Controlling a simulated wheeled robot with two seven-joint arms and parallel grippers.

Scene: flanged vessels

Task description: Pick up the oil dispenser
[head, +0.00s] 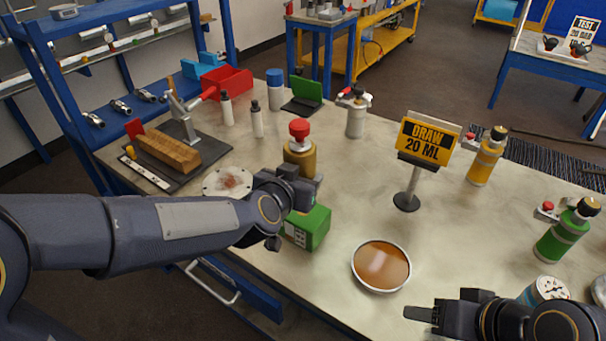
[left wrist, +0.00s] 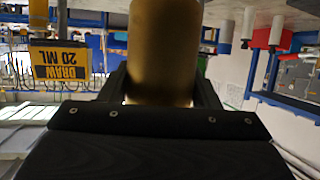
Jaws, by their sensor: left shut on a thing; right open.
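A gold vessel with a red top (head: 300,158), which looks like the oil dispenser, stands upright near the left middle of the table. My left gripper (head: 297,180) is shut around its lower body and hides its base. In the left wrist view the gold body (left wrist: 163,50) fills the space between the two fingers. I cannot tell whether it touches the table. My right gripper (head: 440,308) is open and empty at the bottom right, over the table's front part, well apart from the gold vessel.
A green box (head: 310,228) stands just in front of the vessel. A round pan of brown liquid (head: 381,266) and a "DRAW 20 ML" sign (head: 428,140) stand to the right. The table middle is clear.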

